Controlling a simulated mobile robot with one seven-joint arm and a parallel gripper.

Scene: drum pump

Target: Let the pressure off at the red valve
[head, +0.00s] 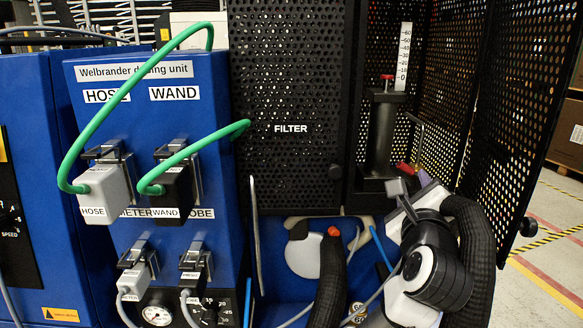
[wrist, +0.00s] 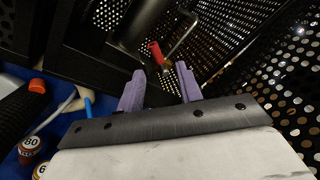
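A small red knob (head: 388,77) tops the grey upright cylinder (head: 382,130) inside the open black mesh cage. A red grip (head: 404,168) on a bent metal rod sits low in the cage, beside the cylinder's foot; it also shows in the wrist view (wrist: 156,53). I cannot tell for sure which red part is the valve. My gripper (wrist: 160,80) has two purple fingers spread apart with nothing between them. The red grip lies just beyond the fingertips, nearer the left one, apparently untouched. In the head view my gripper (head: 418,178) is at the cage's lower opening, partly hidden by my wrist.
The cage's mesh door (head: 520,100) stands open at the right. A closed mesh panel marked FILTER (head: 290,128) is left of the opening. An orange-red cap (head: 334,232) and hoses lie below. The blue dosing unit (head: 140,75) with green cables stands at left.

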